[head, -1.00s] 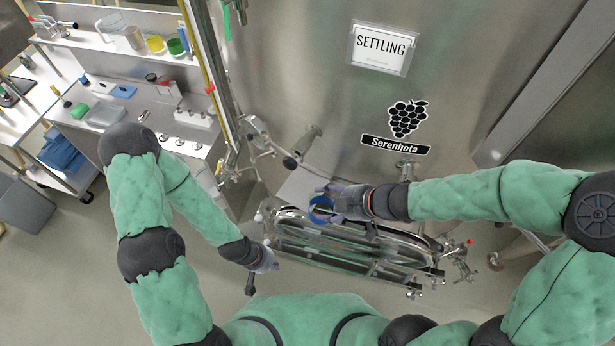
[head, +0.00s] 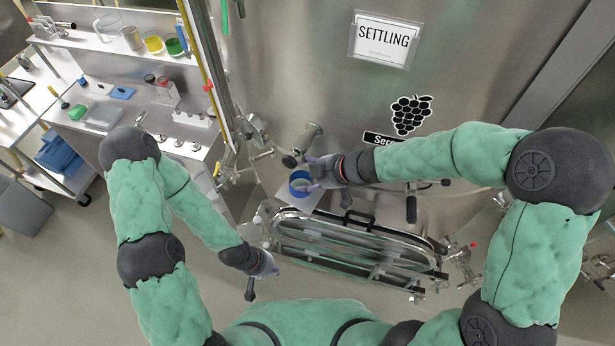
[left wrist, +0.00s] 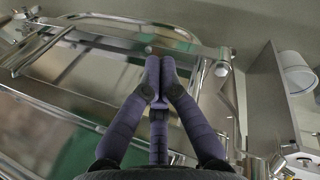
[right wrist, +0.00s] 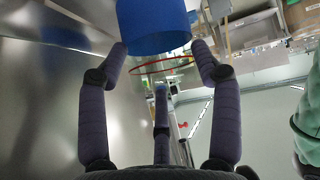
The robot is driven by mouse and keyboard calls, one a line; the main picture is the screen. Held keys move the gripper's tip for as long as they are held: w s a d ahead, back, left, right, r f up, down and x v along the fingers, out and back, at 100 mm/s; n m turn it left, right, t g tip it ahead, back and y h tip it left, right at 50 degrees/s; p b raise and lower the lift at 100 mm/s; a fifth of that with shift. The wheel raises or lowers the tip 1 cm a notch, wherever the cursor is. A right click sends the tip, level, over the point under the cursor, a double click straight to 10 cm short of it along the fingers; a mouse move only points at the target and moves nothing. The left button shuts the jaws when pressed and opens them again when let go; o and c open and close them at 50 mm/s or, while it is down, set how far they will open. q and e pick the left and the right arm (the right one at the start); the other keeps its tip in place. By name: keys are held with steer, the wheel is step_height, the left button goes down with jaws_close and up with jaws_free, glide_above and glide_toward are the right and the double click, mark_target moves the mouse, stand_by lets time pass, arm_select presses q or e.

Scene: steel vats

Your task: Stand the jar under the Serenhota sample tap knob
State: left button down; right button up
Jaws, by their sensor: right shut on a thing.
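The jar (head: 300,183), blue with an open top, is held by my right gripper (head: 308,180) in front of the Serenhota vat. In the right wrist view, the blue jar (right wrist: 153,22) sits between the spread fingers. The tap (head: 312,130) with a dark knob (head: 289,161) sticks out of the vat wall just above and beside the jar in the head view. I cannot tell whether the jar touches the pale plate (head: 315,200) below it. My left gripper (head: 272,270) is empty, with its fingertips together in the left wrist view (left wrist: 160,60).
The Serenhota sign (head: 385,140) is partly covered by my right arm. The oval steel hatch (head: 350,250) stands out in front of the vat, close to my left gripper. Pipes and valves (head: 255,135) crowd the left. A bench (head: 150,115) with labware stands farther left.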

stand_by(0.3)
steer(key=o, duration=1.7)
steer(key=shift+r, duration=0.15)
steer(key=p+v, duration=0.5)
steer(key=v, duration=0.6)
steer(key=shift+s+d+r+p, duration=0.2)
steer(key=shift+d+r+p, duration=0.05)
steer(key=shift+p, duration=0.15)
